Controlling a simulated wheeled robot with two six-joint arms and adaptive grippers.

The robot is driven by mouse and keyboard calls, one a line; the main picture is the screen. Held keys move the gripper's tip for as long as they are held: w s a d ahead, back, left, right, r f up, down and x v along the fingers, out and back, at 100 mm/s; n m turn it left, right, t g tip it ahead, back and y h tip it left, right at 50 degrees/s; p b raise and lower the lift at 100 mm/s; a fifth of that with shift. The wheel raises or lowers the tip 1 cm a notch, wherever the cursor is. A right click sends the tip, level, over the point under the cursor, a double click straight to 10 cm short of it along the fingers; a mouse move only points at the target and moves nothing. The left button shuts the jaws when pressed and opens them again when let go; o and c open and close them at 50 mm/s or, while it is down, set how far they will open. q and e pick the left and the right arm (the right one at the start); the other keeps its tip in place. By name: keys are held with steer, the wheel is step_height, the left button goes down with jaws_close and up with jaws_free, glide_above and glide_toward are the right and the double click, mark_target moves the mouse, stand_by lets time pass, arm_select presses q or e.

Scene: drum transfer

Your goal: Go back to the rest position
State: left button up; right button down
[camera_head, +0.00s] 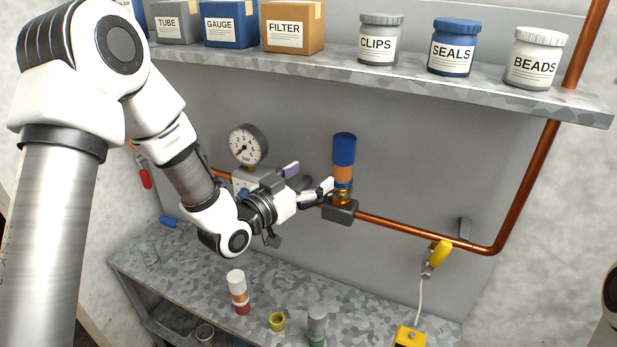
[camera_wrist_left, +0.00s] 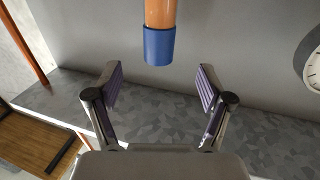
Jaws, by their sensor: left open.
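My left gripper (camera_head: 310,178) is open and empty in front of the pipe, in the middle of the head view. Its two fingers also stand wide apart in the left wrist view (camera_wrist_left: 160,82), with purple pads and nothing between them. An upright drum, blue at top and orange below (camera_head: 343,150), stands on a brass fitting on the pipe, just right of the fingertips. In the wrist view the drum (camera_wrist_left: 160,45) shows upside down beyond the fingers, apart from them. Only a sliver of my right arm shows at the right edge; its gripper is out of view.
A copper pipe (camera_head: 395,229) with a pressure gauge (camera_head: 248,145) and yellow valve handle (camera_head: 440,254) runs along the wall. A shelf (camera_head: 330,64) with boxes and jars hangs above. Below, a speckled bench (camera_head: 275,290) holds a white-orange drum (camera_head: 238,287), a grey drum (camera_head: 317,322) and small parts.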

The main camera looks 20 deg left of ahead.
arm_select(q)
steer(key=shift+d, duration=0.1)
stand_by(0.3)
steer(key=s+f+n+g+y, duration=0.15)
steer(key=s+f+g, duration=0.3)
steer(key=f, duration=0.85)
steer(key=s+f+n+g+y, duration=0.15)
steer(key=s+f+g, duration=0.35)
steer(key=f, duration=0.7)
steer(key=s+a+f+g+y+b, duration=0.1)
steer(key=s+f+g, duration=0.3)
steer(key=s+f, duration=0.65)
steer(key=s+f+g+y+b, duration=0.1)
steer(key=s+f+g, duration=0.4)
steer(key=s, duration=1)
step_height(320, 180, down, 12)
steer(key=t+b, duration=0.1)
steer(key=b, duration=1)
steer(key=shift+w+n, duration=0.4)
